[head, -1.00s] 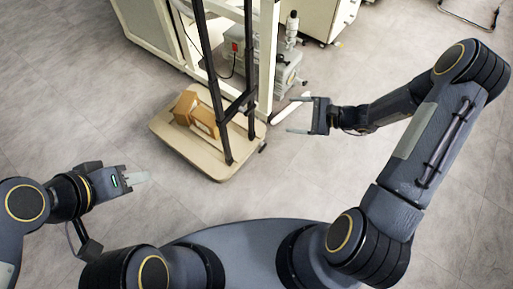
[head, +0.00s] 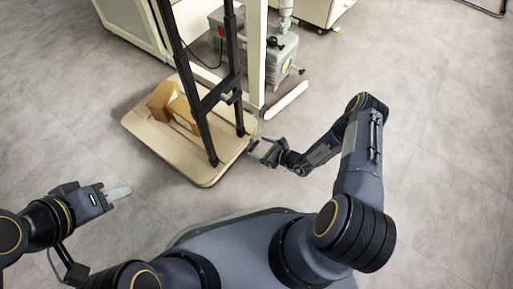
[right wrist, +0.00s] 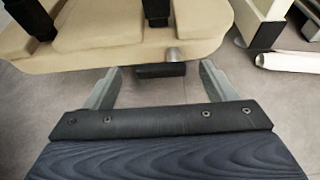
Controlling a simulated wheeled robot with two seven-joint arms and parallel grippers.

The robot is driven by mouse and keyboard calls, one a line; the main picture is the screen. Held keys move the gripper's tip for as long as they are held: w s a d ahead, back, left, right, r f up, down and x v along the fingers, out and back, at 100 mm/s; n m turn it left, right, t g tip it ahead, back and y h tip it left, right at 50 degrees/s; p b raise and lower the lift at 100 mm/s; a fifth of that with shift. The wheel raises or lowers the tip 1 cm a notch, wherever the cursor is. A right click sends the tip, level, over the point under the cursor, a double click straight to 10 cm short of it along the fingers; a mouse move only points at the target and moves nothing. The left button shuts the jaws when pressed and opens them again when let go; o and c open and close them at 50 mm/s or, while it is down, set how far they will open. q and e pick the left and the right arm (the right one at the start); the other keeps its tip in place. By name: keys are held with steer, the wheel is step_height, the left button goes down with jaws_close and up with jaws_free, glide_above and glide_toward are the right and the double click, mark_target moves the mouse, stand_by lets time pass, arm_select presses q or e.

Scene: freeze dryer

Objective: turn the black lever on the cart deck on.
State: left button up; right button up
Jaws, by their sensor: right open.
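The cart deck (head: 150,138) is a beige platform at the left centre of the head view. In the right wrist view, its edge (right wrist: 110,45) crosses the top. A short black bar, which looks like the lever (right wrist: 160,71), sticks out at that edge beside a silver cylinder (right wrist: 173,55). My right gripper (head: 259,152) is open at the deck's right edge. In the wrist view, its two fingers stand either side of the black bar, apart from it. My left gripper (head: 117,192) is away from the deck at lower left; its finger gap is unclear.
A black upright frame (head: 203,125) stands on the deck, with a cardboard box (head: 165,97) beside it. A white cabinet post (head: 257,60) and a grey pump (head: 270,60) stand behind. A white bar (head: 287,101) lies on the floor to the right.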

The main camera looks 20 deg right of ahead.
steer(key=shift+x, duration=1.05)
steer(key=shift+c, duration=0.2)
steer(key=c, duration=1)
steer(key=shift+o, duration=0.3)
